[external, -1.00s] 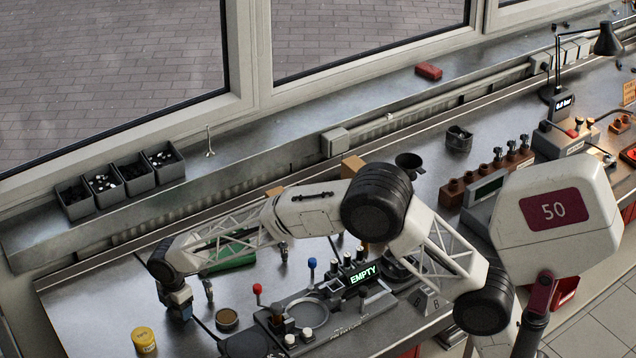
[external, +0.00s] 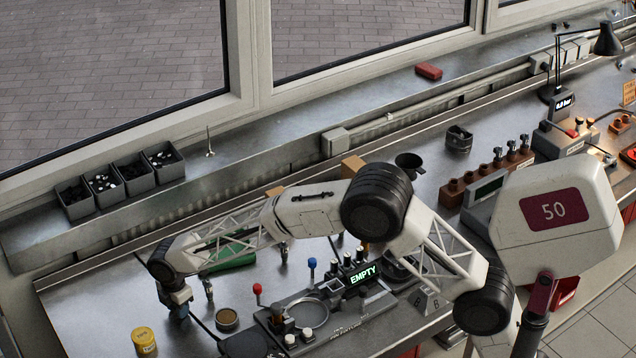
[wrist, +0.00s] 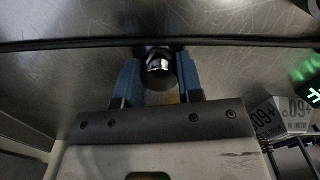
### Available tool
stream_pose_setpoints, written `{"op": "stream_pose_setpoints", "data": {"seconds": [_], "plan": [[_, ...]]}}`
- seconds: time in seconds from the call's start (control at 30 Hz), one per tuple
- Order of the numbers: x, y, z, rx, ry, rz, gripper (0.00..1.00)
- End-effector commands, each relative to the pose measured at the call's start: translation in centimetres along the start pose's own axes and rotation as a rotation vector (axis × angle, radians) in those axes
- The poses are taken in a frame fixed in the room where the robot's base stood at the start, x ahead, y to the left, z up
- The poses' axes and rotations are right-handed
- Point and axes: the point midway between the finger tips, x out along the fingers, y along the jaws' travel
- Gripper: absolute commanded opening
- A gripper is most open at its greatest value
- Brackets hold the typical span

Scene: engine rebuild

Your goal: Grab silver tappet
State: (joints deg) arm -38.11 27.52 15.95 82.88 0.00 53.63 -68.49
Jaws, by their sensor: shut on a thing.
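The silver tappet (wrist: 160,66) is a small shiny cylinder with a dark end. In the wrist view it sits between the two blue fingers of my gripper (wrist: 160,82), which are shut on it. In the external view my gripper (external: 178,308) points down close to the bench at the left; the tappet is hidden there by the fingers. I cannot tell whether the tappet touches the bench.
A yellow tin (external: 144,341) stands in front of my gripper. A round brown-topped tin (external: 227,319) and a fixture with a lit EMPTY display (external: 363,274) are to the right. Bins of small parts (external: 120,180) stand on the sill.

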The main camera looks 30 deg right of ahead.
Motion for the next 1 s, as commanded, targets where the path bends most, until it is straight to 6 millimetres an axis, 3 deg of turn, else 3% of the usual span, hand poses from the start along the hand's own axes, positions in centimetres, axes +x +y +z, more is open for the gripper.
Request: {"op": "stream_pose_setpoints", "data": {"seconds": [0.37, 0.63, 1.0], "plan": [[-0.7, 0.0, 0.0, 0.000, 0.000, 0.000, 0.11], [-3.7, 0.0, 0.0, 0.000, 0.001, 0.002, 0.11], [-4.0, -4.5, 1.7, 0.000, 0.000, 0.000, 0.11]]}}
